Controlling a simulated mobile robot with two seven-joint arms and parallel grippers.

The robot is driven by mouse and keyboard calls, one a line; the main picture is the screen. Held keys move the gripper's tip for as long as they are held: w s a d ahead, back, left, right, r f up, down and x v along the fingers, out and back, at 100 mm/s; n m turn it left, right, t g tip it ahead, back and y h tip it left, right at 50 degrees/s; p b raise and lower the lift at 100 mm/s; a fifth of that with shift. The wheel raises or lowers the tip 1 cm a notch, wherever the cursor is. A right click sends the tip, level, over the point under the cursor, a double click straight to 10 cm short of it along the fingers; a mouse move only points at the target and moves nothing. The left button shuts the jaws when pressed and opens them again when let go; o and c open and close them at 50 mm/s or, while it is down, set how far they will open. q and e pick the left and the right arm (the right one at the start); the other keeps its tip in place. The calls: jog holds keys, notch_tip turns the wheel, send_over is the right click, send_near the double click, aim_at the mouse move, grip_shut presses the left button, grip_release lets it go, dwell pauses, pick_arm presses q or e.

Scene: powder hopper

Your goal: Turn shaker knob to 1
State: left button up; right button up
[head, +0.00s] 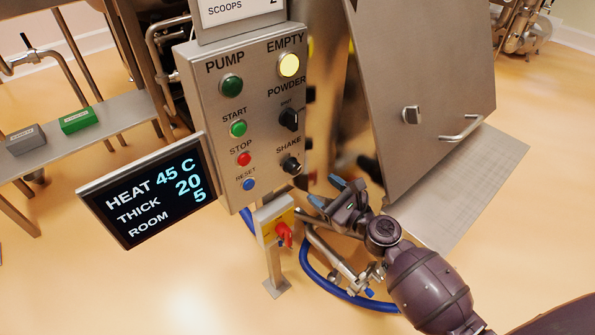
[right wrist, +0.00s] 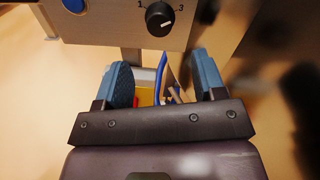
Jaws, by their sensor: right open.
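The black shake knob (head: 291,164) sits under the SHAKE label, low on the grey control panel (head: 211,143). In the right wrist view the knob (right wrist: 160,19) is at the top, with a 1 at its left and a 3 at its right. Its white mark appears low on its face; the exact setting is hard to tell. My right gripper (head: 327,192) is open and empty, below and to the right of the knob, not touching it. In the right wrist view its blue fingers (right wrist: 163,72) are spread below the knob. My left gripper is out of view.
The black powder knob (head: 289,118) is above, and a blue reset button (head: 249,184) is left. A red switch (head: 284,235) on a yellow plate stands below the panel. A display screen (head: 153,193) juts out left. A large steel door (head: 425,95) is at right.

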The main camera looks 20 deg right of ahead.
aim_at(297, 170)
jog(key=x, duration=0.9)
jog(key=shift+w+a, duration=0.1)
jog(key=shift+w, duration=0.05)
jog(key=c, duration=0.9)
